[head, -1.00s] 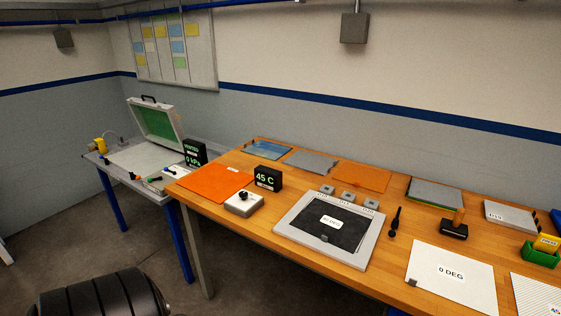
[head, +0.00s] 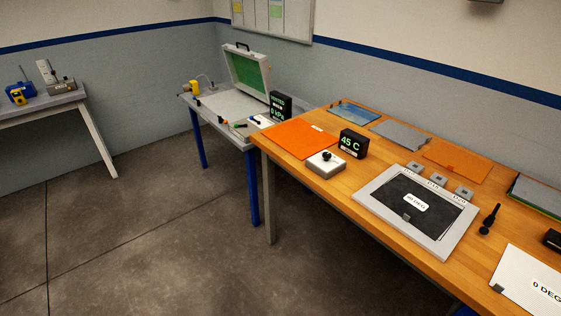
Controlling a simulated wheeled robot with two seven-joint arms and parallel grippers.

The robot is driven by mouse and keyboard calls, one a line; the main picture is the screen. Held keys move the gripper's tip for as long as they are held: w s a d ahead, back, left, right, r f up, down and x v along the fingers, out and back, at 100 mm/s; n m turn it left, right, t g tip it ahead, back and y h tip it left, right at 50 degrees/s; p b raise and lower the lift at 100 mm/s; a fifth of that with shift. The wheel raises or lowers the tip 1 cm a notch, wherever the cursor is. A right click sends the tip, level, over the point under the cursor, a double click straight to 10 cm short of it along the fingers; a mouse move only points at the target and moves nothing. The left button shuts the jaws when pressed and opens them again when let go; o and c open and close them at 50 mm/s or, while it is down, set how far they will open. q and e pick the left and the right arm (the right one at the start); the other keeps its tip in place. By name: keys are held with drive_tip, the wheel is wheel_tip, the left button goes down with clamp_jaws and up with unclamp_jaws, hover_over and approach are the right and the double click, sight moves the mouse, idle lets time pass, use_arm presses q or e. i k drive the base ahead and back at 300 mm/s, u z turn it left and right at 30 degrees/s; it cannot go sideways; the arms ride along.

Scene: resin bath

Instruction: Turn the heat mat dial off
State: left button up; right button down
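The heat mat is an orange sheet (head: 297,138) lying flat on the near left part of the wooden table. A white control box (head: 325,165) with a black dial (head: 326,156) on top stands at its front right. The dial's pointing direction is too small to tell. A black display (head: 352,143) beside them reads 45 C. Neither of my grippers is in view.
The wooden table (head: 345,190) also carries a grey frame with a dark sheet (head: 413,203), several flat sheets and a white 0 DEG sheet (head: 530,283). A table with an open green-lined case (head: 250,72) stands behind left. The floor (head: 150,230) at left is clear.

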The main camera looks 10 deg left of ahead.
sight(327, 155)
drive_tip(key=z, duration=0.55)
drive_tip(key=k, duration=1.3)
drive_tip(key=z, duration=0.2)
drive_tip(key=i, duration=0.35)
drive_tip(key=u, duration=0.95)
drive_tip(key=i, duration=0.8)
drive_tip(key=z, duration=0.55)
drive_tip(key=i, duration=0.8)
drive_tip(key=z, duration=0.95)
